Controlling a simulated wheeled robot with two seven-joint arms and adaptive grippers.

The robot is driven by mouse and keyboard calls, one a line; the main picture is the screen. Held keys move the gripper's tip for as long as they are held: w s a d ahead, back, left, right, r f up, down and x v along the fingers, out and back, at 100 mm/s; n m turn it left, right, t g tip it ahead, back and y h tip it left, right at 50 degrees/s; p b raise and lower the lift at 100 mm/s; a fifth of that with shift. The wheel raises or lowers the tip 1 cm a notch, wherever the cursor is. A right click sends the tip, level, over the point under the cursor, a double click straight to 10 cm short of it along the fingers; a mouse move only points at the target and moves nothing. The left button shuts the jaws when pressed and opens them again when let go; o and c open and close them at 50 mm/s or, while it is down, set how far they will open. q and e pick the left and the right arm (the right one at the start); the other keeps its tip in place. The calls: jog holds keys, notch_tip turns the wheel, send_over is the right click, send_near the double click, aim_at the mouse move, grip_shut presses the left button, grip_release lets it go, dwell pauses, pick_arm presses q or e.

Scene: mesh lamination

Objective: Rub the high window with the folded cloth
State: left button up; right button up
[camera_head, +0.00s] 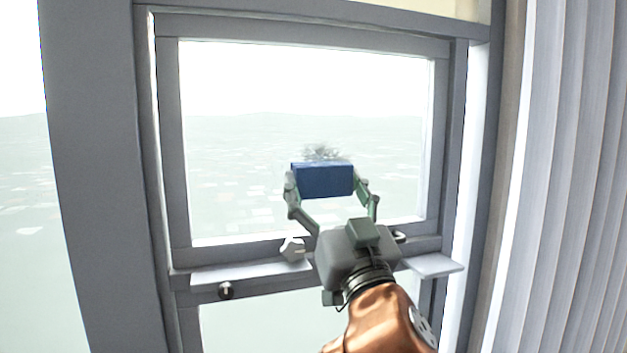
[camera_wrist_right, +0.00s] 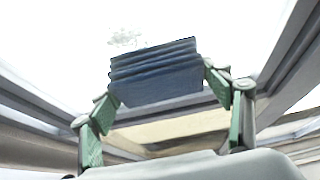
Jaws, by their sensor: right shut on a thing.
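The high window (camera_head: 300,100) is a pane in a grey frame, filling the middle of the head view. A dark smudge (camera_head: 322,152) shows on the glass just above the cloth, and it also shows in the right wrist view (camera_wrist_right: 125,39). My right gripper (camera_head: 326,183) is shut on the folded blue cloth (camera_head: 322,181), holding it by its two sides in front of the lower middle of the pane. In the right wrist view the cloth (camera_wrist_right: 157,75) shows several stacked layers between the fingers. I cannot tell whether it touches the glass. My left gripper is not in view.
A grey sill (camera_head: 435,265) and the lower frame rail run below the pane, with a latch (camera_head: 292,249) and a dark knob (camera_head: 226,290) near my right gripper. A pale curtain (camera_head: 560,180) hangs at the right. A wide grey post (camera_head: 95,180) stands at the left.

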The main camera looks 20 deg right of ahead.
jog(key=shift+w+d+r, duration=0.1)
jog(key=w, duration=0.1)
jog(key=w+a, duration=0.1)
jog(key=w, duration=0.1)
jog(key=shift+w, duration=0.25)
jog(key=shift+w+p, duration=0.3)
jog(key=shift+w, duration=0.1)
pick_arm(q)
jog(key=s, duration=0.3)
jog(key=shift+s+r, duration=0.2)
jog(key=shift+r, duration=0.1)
pick_arm(e)
jog(key=shift+w+d, duration=0.1)
jog(key=shift+w, duration=0.4)
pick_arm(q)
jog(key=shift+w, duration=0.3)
pick_arm(e)
jog(key=shift+w, duration=0.45)
jog(key=shift+w, duration=0.45)
